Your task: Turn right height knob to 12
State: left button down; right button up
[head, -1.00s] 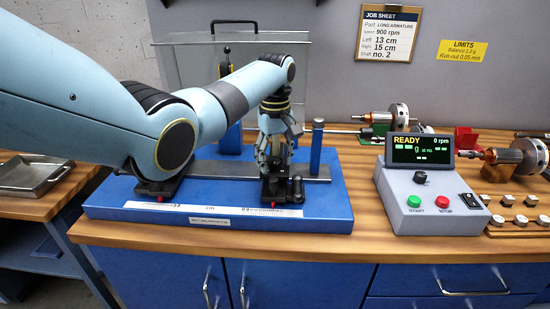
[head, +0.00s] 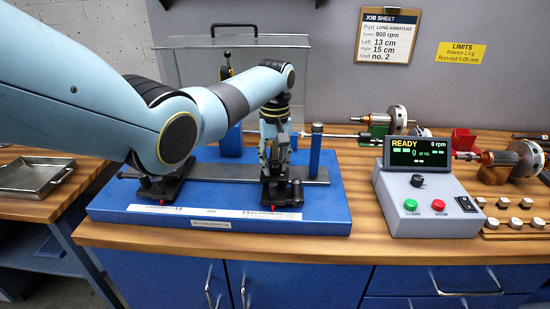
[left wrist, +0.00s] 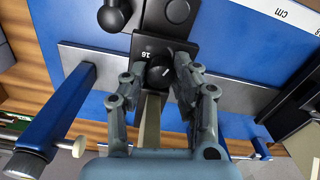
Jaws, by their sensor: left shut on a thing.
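The right stand (head: 283,194) sits on the blue balancing machine (head: 120,208), toward its right end. My left gripper (head: 274,170) comes down onto it from above. In the left wrist view the right height knob (left wrist: 161,74), black with a pale pointer mark, sits between the two fingers of my left gripper (left wrist: 158,76). The gripper is shut on the knob. My right gripper is not in view.
The left stand (head: 158,187) is on the same rail. A blue post (head: 316,150) rises just right of my gripper. The control box (head: 425,200) stands to the right, showing READY and 0 rpm. The job sheet (head: 387,36) lists left 13 cm, right 15 cm.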

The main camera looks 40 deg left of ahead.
aim_at(275, 165)
pick_arm(q)
jog(key=c, duration=1)
grip_release()
jog(key=shift+r, duration=0.1)
notch_tip(275, 165, up, 12)
jog(key=shift+f, duration=0.1)
